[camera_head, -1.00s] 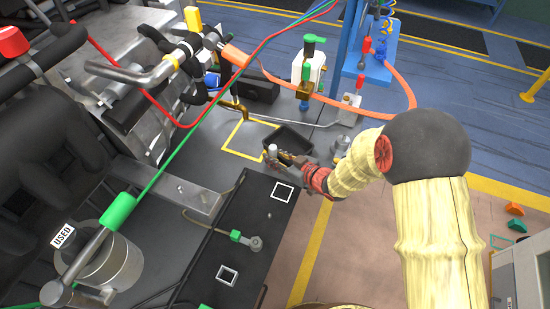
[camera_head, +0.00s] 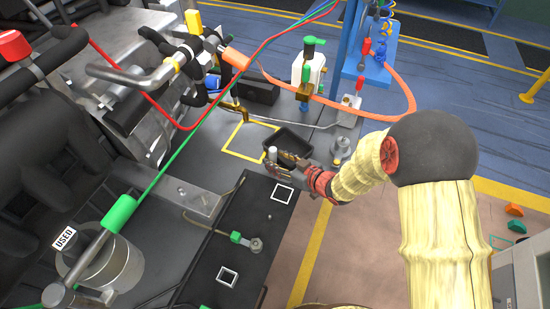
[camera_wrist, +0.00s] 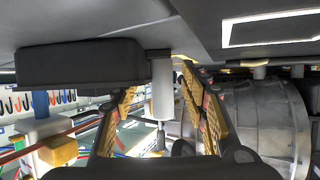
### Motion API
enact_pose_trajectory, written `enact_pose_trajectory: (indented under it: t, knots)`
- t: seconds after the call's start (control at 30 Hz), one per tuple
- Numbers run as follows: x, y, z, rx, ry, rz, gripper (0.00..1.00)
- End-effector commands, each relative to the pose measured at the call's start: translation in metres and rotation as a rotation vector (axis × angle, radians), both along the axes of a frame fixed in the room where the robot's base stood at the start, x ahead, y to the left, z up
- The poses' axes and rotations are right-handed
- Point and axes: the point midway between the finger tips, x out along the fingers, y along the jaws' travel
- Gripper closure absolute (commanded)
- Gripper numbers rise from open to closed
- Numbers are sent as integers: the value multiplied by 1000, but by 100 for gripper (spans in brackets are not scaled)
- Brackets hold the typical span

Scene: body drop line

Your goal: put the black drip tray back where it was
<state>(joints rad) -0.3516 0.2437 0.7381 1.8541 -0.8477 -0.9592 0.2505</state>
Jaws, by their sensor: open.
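The black drip tray (camera_head: 293,138) is a shallow rectangular box at the right side of a yellow square outline (camera_head: 228,139) on the grey deck. It covers part of the outline's right edge in the head view. In the wrist view, which looks inverted, the tray (camera_wrist: 80,64) shows at upper left. A pale upright cylinder (camera_head: 272,154) is at its near corner; a short dark bracket seems to join them. My gripper (camera_head: 287,157) is open at the tray's near side. In the wrist view the cylinder (camera_wrist: 162,92) shows between its fingers (camera_wrist: 162,118); contact is not clear.
A black panel (camera_head: 235,220) with white square outlines lies nearer. A pump bottle (camera_head: 309,72) and a black block (camera_head: 260,89) stand behind the tray, a small metal fitting (camera_head: 342,147) to its right. Red and green hoses cross above. The yellow outline's inside is mostly bare.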

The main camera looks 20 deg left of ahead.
Motion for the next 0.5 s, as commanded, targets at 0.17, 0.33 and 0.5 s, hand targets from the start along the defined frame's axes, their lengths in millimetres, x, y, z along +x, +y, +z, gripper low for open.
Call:
enact_pose_trajectory:
  t: [0.17, 0.33, 0.5]
  knots:
    - [-15, -32, 18, 1, -1, -5, 56]
    - [-30, -59, 31, 2, -1, -5, 56]
    - [-41, -78, 39, 2, -1, -3, 56]
